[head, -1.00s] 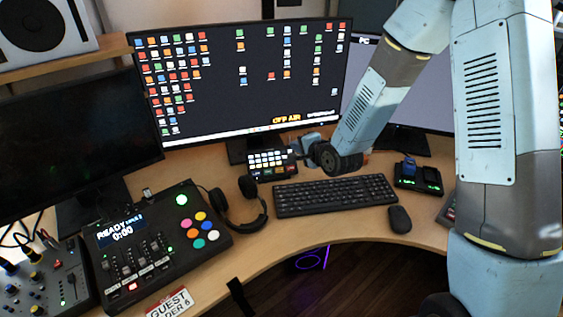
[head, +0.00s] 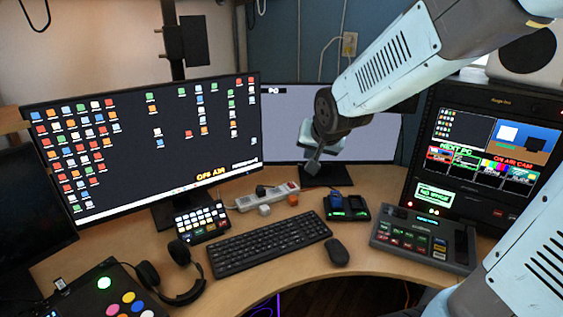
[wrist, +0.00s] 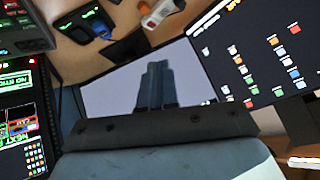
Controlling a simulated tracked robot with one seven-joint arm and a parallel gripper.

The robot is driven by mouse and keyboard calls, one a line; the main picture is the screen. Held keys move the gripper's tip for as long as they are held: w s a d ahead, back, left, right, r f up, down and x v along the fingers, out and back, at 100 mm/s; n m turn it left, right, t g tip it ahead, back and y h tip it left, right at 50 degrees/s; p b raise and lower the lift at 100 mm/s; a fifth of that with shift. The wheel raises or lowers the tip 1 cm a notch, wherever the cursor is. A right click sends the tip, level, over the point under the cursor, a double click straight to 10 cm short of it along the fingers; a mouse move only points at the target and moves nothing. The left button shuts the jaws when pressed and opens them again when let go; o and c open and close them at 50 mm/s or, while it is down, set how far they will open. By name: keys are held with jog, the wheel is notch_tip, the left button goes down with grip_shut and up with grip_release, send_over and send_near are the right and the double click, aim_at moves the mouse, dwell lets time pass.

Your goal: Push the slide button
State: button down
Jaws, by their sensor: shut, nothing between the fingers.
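The slide button cannot be picked out by its label at this size. A small pad (head: 202,222) of lit keys stands left of the keyboard. A dark switcher panel (head: 425,241) with red and green lit buttons lies on the right of the desk; its edge also shows in the wrist view (wrist: 22,30). My gripper (head: 312,166) is shut and empty, above the back of the desk in front of the grey monitor. Its closed fingers (wrist: 155,85) stand up in the wrist view. It touches neither device.
A keyboard (head: 268,243) and mouse (head: 337,252) lie mid-desk. Behind them are a power strip (head: 268,195) and a dock (head: 346,208). Monitors (head: 145,145) line the back, and a rack with a screen (head: 495,150) stands right. Headphones (head: 178,272) lie front left.

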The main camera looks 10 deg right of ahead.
jog(key=s+d+r+n+g, duration=0.1)
jog(key=s+d+r, duration=0.1)
jog(key=s, duration=0.4)
jog(key=s+d+r+n+h, duration=0.1)
jog(key=s+d+r, duration=0.1)
jog(key=s+d, duration=0.2)
jog(key=s+d+r+g, duration=0.1)
jog(key=s+d+r, duration=0.1)
jog(key=s, duration=0.7)
jog(key=shift+s+d+r+n+g, duration=0.25)
jog(key=shift+d+n+g, duration=0.05)
jog(key=shift+d+n, duration=0.15)
jog(key=shift+d, duration=0.15)
